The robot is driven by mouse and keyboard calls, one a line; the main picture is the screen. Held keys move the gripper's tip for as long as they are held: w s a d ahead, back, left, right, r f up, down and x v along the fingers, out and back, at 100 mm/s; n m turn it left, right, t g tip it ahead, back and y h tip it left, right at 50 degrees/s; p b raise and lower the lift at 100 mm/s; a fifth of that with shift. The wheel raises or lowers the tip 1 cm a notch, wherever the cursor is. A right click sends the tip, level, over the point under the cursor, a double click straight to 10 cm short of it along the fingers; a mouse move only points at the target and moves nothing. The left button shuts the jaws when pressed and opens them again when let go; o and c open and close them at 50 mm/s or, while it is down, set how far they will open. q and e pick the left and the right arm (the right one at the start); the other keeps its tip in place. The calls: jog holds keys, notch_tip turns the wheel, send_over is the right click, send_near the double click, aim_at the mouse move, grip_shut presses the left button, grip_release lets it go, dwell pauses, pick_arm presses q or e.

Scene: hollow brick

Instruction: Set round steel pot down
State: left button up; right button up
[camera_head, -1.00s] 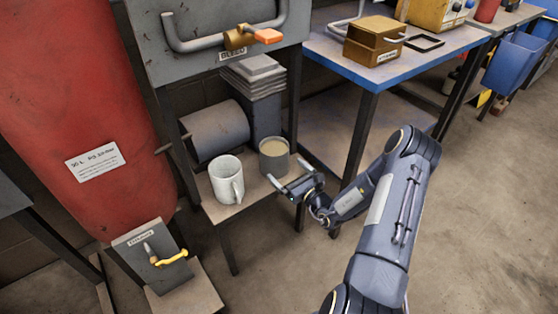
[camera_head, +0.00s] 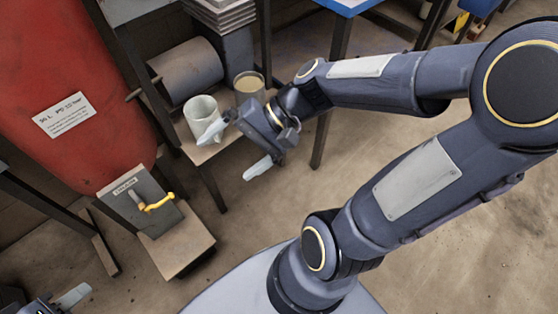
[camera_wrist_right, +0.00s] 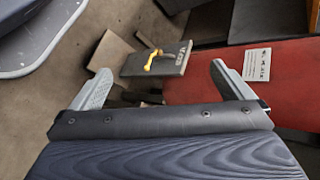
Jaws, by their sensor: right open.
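A round grey steel pot (camera_head: 250,92) with a beige filling stands upright on the small wooden shelf (camera_head: 208,152), in the head view. Part of it is hidden behind my right gripper's wrist. My right gripper (camera_head: 228,158) is open and empty, in front of the shelf and apart from the pot. Its two spread fingers also show in the right wrist view (camera_wrist_right: 162,76), with nothing between them. One finger of my left gripper (camera_head: 70,298) shows at the lower left corner; the rest is cut off.
A white mug (camera_head: 202,118) stands left of the pot, behind a right finger. A grey roller (camera_head: 185,70) lies behind. A plate with a yellow-handled valve (camera_head: 152,204) stands lower left, beside a red tank (camera_head: 75,90). Floor is clear at right.

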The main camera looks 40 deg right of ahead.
jog(key=s+d+n+t+h, duration=0.2)
jog(key=s+d+n+h, duration=0.3)
jog(key=s+n+h, duration=0.1)
jog(key=shift+s+d+t+h, duration=0.15)
jog(key=shift+s+t+h, duration=0.2)
jog(key=shift+s, duration=0.35)
